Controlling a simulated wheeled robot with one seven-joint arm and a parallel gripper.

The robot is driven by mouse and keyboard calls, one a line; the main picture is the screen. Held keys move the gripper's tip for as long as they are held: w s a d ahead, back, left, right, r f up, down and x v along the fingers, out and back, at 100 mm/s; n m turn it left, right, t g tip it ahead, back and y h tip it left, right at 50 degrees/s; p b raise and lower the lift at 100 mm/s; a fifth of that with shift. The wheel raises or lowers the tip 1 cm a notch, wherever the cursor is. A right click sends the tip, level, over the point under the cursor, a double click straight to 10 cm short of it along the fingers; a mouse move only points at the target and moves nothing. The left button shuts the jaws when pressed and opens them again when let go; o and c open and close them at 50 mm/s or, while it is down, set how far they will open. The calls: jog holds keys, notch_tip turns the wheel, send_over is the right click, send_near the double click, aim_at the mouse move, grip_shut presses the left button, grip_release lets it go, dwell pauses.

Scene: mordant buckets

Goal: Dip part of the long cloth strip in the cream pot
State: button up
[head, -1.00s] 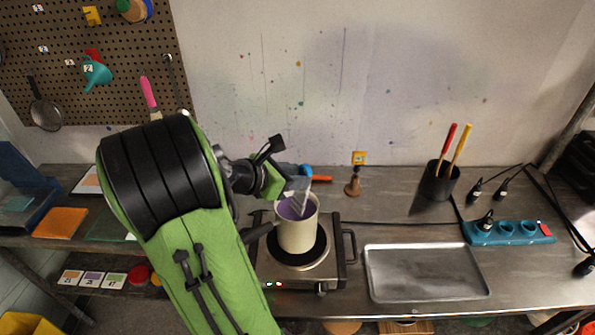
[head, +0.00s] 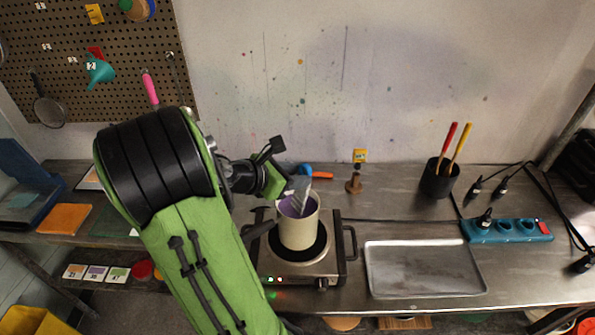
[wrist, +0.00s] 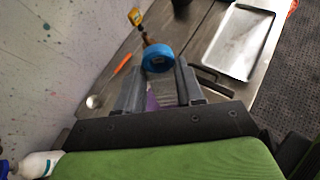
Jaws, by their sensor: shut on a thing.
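The cream pot (head: 298,232) stands upright on the hot plate, with purple liquid (head: 290,208) inside. My gripper (head: 298,183) is above the pot's rim, shut on the pale grey cloth strip (head: 301,198). The strip hangs from the jaws, and its lower part is inside the pot mouth. Whether its end is in the liquid is hard to tell. In the wrist view, my gripper (wrist: 158,70) has a purple patch (wrist: 152,99) between its fingers, and the strip is not clear. A round blue thing (wrist: 158,58) shows at the fingertips; I cannot tell whether it touches them.
The hot plate (head: 325,270) has a handle on its right. A bare metal tray (head: 425,270) lies to its right. A wooden stamp-like piece (head: 354,183) and an orange handle (head: 322,175) are behind. A black cup (head: 438,182) and teal power strip (head: 508,230) are farther right.

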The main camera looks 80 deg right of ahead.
jog(key=shift+s+d+p, duration=0.45)
jog(key=shift+d, duration=0.3)
jog(key=shift+p, duration=1.25)
jog(key=r+p, duration=0.1)
jog(key=a+p, duration=0.1)
jog(key=w+r+p, duration=0.1)
jog(key=shift+a+r, duration=0.25)
jog(key=shift+r, duration=0.1)
notch_tip(320, 180, up, 5)
jog(key=shift+f, duration=0.15)
dwell(0.4)
